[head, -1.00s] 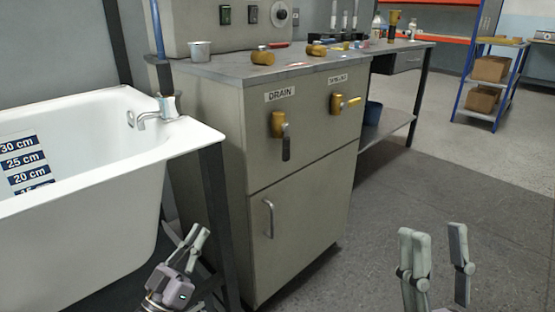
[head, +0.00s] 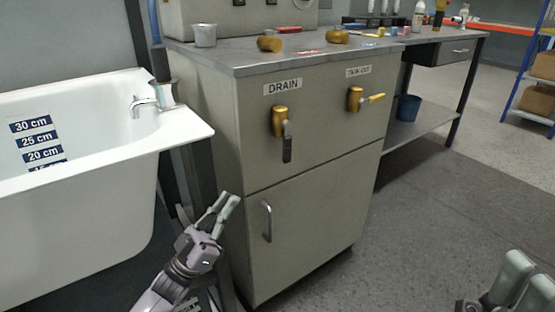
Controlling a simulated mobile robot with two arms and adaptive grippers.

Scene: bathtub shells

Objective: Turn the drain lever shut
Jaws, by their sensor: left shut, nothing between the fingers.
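The drain lever (head: 287,145) hangs straight down from a brass valve body on the grey cabinet front, under the label DRAIN (head: 283,87). Its handle is dark grey. My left gripper (head: 227,203) is shut and empty, below and left of the lever and clear of it, in front of the cabinet's left edge. My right gripper (head: 518,280) is at the bottom right corner, partly cut off by the frame, far from the lever. I cannot tell its opening.
A second brass valve (head: 355,98) with a yellow handle pointing right sits right of the drain. A door handle (head: 267,221) sticks out below. A white bathtub (head: 90,220) stands left. The counter (head: 235,62) holds a metal cup (head: 205,35). Floor right of the cabinet is clear.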

